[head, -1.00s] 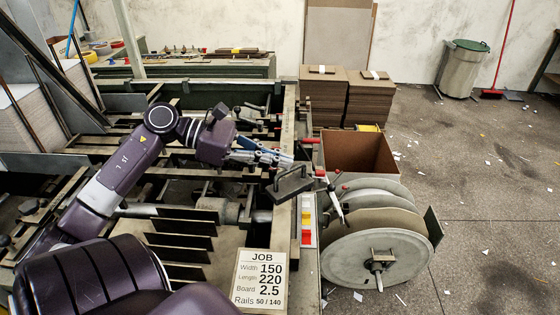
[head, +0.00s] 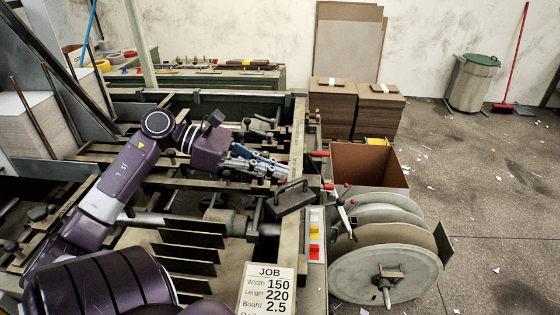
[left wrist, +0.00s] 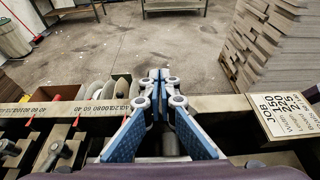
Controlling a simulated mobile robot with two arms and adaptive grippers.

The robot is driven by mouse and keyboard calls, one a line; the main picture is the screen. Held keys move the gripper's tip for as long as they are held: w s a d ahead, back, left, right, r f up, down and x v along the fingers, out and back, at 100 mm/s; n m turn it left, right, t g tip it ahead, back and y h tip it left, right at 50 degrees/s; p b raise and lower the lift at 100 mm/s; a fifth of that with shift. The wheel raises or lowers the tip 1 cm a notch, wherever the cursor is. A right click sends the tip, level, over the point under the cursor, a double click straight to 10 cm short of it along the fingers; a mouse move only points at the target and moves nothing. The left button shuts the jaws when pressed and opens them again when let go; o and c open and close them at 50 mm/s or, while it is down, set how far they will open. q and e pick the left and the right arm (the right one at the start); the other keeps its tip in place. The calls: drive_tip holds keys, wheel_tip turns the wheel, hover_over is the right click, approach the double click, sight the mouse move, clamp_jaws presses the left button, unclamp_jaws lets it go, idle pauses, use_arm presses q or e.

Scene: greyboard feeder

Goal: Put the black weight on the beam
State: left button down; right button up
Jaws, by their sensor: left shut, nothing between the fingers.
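The black weight (head: 290,198), a dark block with a handle on top, shows in the head view at the right side of the machine. It appears to sit at the long pale beam (head: 297,140) with the scale; its exact contact underneath is hidden. My left gripper (head: 290,174) is just above and behind the weight's handle in the picture, shut and empty. In the left wrist view, the fingertips of my left gripper (left wrist: 160,76) are together beyond the beam (left wrist: 110,105); I cannot make out the weight there. My right gripper is not in view.
An open brown box (head: 368,164) and a large reel (head: 388,274) stand right of the machine. A JOB sign (head: 268,284) is in front. Red-handled clamps (head: 340,196) stick out near the weight. Board stacks (head: 333,105) stand behind; the floor at right is open.

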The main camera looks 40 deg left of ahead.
use_arm(q)
drive_tip(key=v, duration=1.1)
drive_tip(key=shift+s, duration=0.2)
drive_tip(key=shift+d, duration=0.15)
